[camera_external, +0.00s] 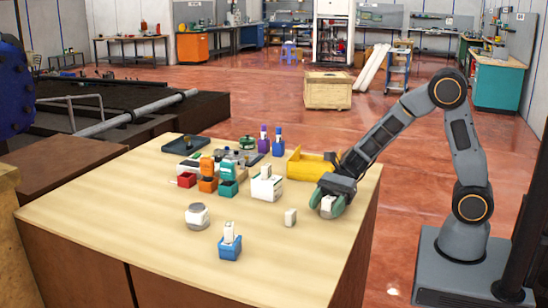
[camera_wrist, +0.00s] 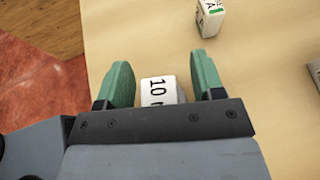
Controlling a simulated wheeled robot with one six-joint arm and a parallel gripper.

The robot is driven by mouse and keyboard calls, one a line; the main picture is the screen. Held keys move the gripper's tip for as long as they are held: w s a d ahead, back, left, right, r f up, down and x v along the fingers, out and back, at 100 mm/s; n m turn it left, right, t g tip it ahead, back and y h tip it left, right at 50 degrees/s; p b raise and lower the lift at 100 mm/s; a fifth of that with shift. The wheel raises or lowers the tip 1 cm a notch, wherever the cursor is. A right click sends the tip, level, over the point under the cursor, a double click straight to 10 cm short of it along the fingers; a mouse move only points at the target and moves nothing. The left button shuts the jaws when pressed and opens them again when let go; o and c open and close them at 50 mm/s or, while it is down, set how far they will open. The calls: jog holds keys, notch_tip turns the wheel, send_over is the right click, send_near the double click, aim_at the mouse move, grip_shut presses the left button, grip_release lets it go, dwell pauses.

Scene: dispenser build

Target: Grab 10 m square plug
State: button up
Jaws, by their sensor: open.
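The 10 m square plug (camera_wrist: 158,90) is a small white block with black "10" lettering on the side facing the wrist camera. It stands on the wooden table between the two green fingers of my gripper (camera_wrist: 160,80). In the wrist view a gap shows on each side of it, so the fingers are open around it. Its lower part is hidden by the gripper body. In the external view my gripper (camera_external: 329,203) is low at the table's right side, with the white plug (camera_external: 327,206) visible between the fingers.
Another small white block (camera_external: 290,217) stands to the left of my gripper; it also shows in the wrist view (camera_wrist: 209,18). A yellow holder (camera_external: 306,165) is behind my gripper. A blue box with a white block (camera_external: 230,246), a round grey-white jar (camera_external: 197,216) and several coloured dispensers (camera_external: 227,178) stand farther left.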

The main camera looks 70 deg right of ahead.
jog(key=shift+c, duration=0.4)
jog(key=c, duration=1)
jog(key=shift+r, duration=0.1)
